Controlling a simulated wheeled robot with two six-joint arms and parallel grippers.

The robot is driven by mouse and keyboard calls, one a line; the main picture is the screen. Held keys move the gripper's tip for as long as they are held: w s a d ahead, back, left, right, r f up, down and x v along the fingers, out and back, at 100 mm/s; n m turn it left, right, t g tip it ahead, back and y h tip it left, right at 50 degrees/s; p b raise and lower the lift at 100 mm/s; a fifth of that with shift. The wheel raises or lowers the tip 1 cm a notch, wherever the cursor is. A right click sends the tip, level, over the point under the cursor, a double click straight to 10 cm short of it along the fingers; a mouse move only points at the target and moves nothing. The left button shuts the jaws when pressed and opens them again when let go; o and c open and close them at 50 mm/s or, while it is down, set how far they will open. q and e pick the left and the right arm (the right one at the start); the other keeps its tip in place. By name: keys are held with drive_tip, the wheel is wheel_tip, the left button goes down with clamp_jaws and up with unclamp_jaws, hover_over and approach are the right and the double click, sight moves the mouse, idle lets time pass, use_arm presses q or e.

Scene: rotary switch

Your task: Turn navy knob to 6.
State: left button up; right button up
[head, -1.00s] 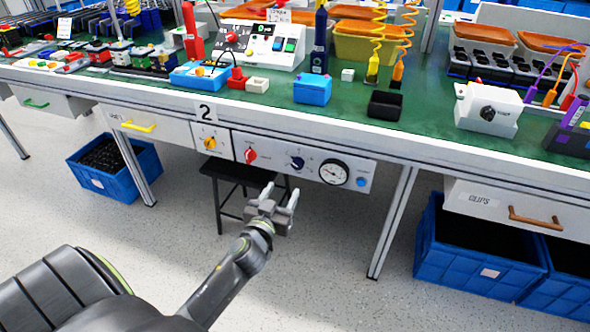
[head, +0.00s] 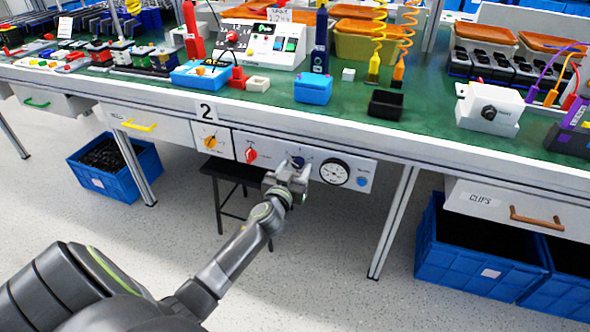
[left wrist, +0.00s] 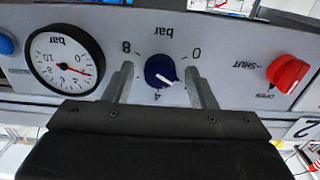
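The navy knob (left wrist: 160,70) is on the grey front panel under the bench. In the left wrist view, which sees the panel upside down, its white pointer line points to the lower right, between the 0 and 4 marks. In the head view the knob (head: 298,161) is partly hidden behind my left gripper (head: 290,174). My left gripper (left wrist: 161,88) is open, with one finger on each side of the knob and a visible gap on both sides. My right gripper is not in view.
A round white gauge (left wrist: 67,62) and a red shut/open knob (left wrist: 287,73) flank the navy knob. The bench edge (head: 330,135) runs above the panel. A dark stool (head: 232,172) stands below.

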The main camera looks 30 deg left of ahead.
use_arm(q)
drive_tip(key=c, duration=0.9)
drive_tip(key=shift+o, duration=0.2)
